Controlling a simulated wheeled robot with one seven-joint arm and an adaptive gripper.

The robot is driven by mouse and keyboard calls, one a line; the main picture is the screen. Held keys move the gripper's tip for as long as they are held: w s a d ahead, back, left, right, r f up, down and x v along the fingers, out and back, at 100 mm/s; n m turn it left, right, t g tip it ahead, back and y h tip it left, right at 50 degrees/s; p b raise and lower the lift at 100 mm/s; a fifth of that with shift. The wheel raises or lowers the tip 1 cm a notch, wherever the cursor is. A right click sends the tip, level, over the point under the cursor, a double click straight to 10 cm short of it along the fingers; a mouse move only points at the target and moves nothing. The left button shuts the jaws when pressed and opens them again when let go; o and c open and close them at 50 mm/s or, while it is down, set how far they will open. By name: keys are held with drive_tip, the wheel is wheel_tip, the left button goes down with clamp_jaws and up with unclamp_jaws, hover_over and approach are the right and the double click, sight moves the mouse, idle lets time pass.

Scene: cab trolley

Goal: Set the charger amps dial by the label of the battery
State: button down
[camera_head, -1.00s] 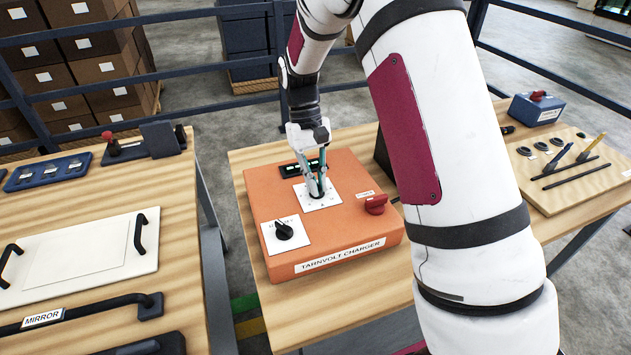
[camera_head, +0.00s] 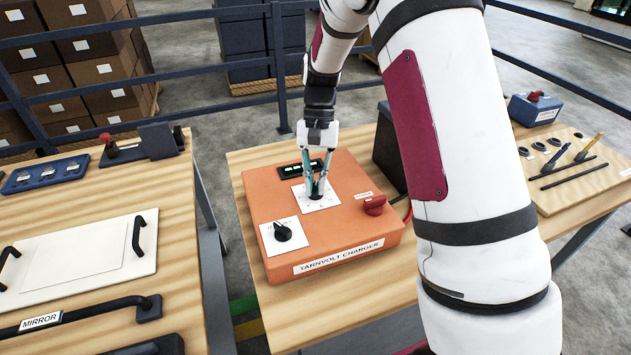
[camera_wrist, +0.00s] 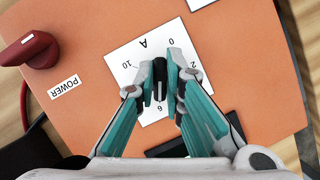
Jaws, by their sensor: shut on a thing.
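The orange charger (camera_head: 345,231), labelled TARNVOLT CHARGER, sits on the wooden table. My gripper (camera_head: 317,194) points down over its upper white dial plate and is shut on the amps dial. In the wrist view my gripper (camera_wrist: 165,82) has its fingertips on both sides of the black amps dial knob (camera_wrist: 160,92). A second black dial (camera_head: 283,231) is on a white plate at the front left. The battery (camera_head: 388,150) appears to be the dark box behind my arm; its label is not visible.
A red power knob (camera_head: 374,205) stands at the charger's right, also in the wrist view (camera_wrist: 35,50). A left table holds a white panel (camera_head: 80,262) and a MIRROR handle (camera_head: 75,312).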

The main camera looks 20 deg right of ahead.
idle(0.3)
drive_tip(key=c, duration=1.7)
unclamp_jaws()
drive_tip(key=v, duration=1.2)
drive_tip(key=shift+d, duration=0.1)
